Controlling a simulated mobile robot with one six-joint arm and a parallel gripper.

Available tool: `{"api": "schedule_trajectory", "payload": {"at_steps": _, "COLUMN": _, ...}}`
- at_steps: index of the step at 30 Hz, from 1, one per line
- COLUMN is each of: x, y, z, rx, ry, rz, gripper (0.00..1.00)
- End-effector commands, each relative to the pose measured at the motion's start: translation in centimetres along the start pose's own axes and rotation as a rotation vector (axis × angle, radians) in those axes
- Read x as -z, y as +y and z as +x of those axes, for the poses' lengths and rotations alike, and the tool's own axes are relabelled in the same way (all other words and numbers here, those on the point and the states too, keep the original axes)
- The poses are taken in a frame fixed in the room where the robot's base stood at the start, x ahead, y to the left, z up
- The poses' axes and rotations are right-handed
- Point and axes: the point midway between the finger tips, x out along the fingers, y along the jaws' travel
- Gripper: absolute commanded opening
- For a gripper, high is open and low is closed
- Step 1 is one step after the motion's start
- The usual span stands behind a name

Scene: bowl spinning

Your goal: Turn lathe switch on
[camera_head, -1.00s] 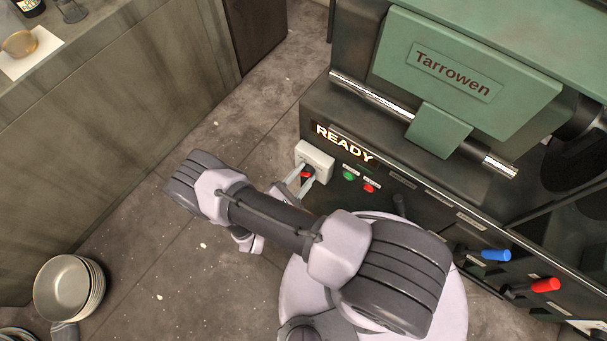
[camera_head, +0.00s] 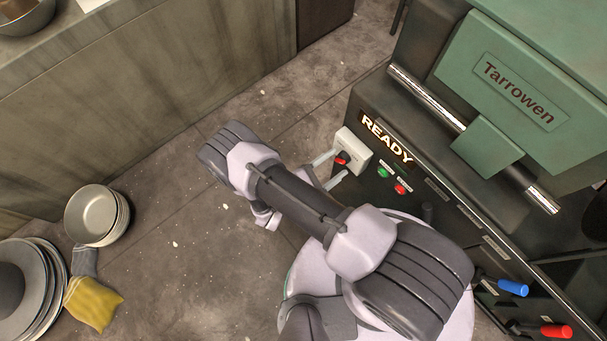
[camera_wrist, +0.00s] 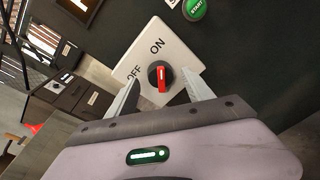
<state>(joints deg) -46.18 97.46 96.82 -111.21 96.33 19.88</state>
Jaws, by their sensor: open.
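The lathe (camera_head: 500,100) is a green and black machine marked Tarrowen, with a lit READY sign (camera_head: 387,139). Its switch is a red knob (camera_head: 342,158) on a white plate (camera_head: 356,147) at the left end of the front panel. In the wrist view the red knob (camera_wrist: 161,77) on a black round base sits on the plate marked OFF and ON, its red bar pointing toward ON. My gripper (camera_head: 334,168) is open in front of the plate. In the wrist view its two fingers (camera_wrist: 163,88) stand on either side of the knob, apart from it.
Green (camera_head: 383,172) and red (camera_head: 401,189) buttons sit right of the switch. Blue (camera_head: 513,287) and red (camera_head: 556,331) handles stick out further right. A bowl stack (camera_head: 97,215), plates (camera_head: 30,290) and a yellow cloth (camera_head: 93,302) lie at lower left. Open floor lies between.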

Motion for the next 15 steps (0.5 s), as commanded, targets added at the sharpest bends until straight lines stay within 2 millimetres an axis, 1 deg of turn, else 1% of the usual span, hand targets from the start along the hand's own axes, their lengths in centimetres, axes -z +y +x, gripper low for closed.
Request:
{"api": "schedule_trajectory", "payload": {"at_steps": 1, "x": -0.2, "y": 0.3, "z": -1.4, "rx": -0.006, "ry": 0.005, "rz": 0.000, "gripper": 0.60}}
{"api": "schedule_trajectory", "payload": {"at_steps": 2, "x": -0.2, "y": 0.4, "z": -2.3, "rx": -0.007, "ry": 0.006, "rz": 0.000, "gripper": 0.60}}
{"api": "schedule_trajectory", "payload": {"at_steps": 6, "x": -0.2, "y": 0.3, "z": -7.2, "rx": -0.007, "ry": 0.006, "rz": 0.002, "gripper": 0.60}}
{"api": "schedule_trajectory", "payload": {"at_steps": 9, "x": -0.2, "y": 0.2, "z": -10.4, "rx": -0.005, "ry": 0.006, "rz": 0.003, "gripper": 0.60}}
{"api": "schedule_trajectory", "payload": {"at_steps": 12, "x": -0.1, "y": 0.1, "z": -12.9, "rx": -0.004, "ry": 0.005, "rz": 0.001, "gripper": 0.60}}
{"api": "schedule_trajectory", "payload": {"at_steps": 15, "x": -0.1, "y": 0.1, "z": -14.5, "rx": -0.002, "ry": 0.002, "rz": 0.002, "gripper": 0.60}}
